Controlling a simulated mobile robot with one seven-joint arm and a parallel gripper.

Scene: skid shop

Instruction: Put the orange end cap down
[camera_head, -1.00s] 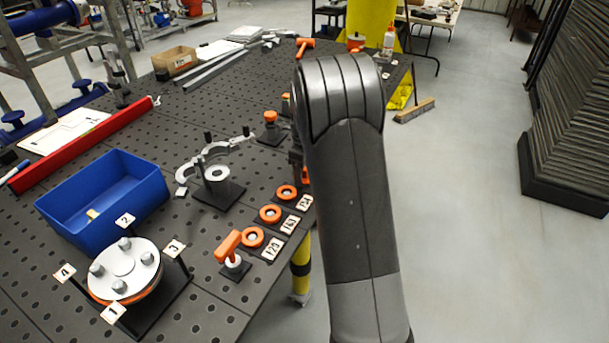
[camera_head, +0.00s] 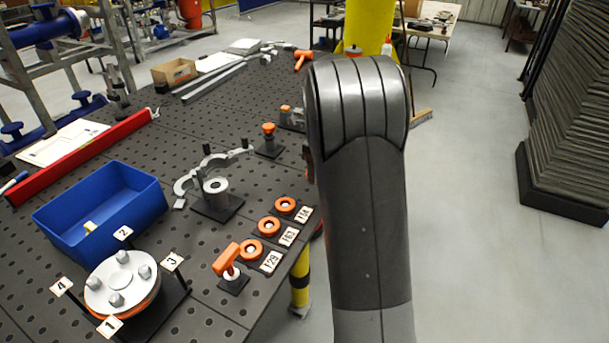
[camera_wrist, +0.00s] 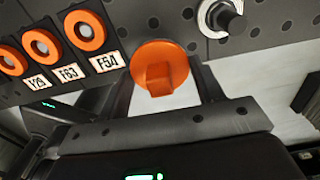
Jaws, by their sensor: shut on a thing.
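The orange end cap (camera_wrist: 158,68) is a round disc with a block-shaped grip on its face. It shows in the wrist view between the two dark fingers of my gripper (camera_wrist: 163,82), which is shut on it. The cap is at the edge of the dark perforated bench (camera_wrist: 135,18); I cannot tell whether it touches the top. In the head view my arm hides the gripper and most of what it holds.
Three orange rings by number labels lie near the bench edge, one being the nearest ring (camera_head: 252,241). A blue bin (camera_head: 62,214), a bolted flange (camera_head: 104,297), a clamp fixture (camera_head: 229,201) and an orange T-handle (camera_head: 226,258) stand around them.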

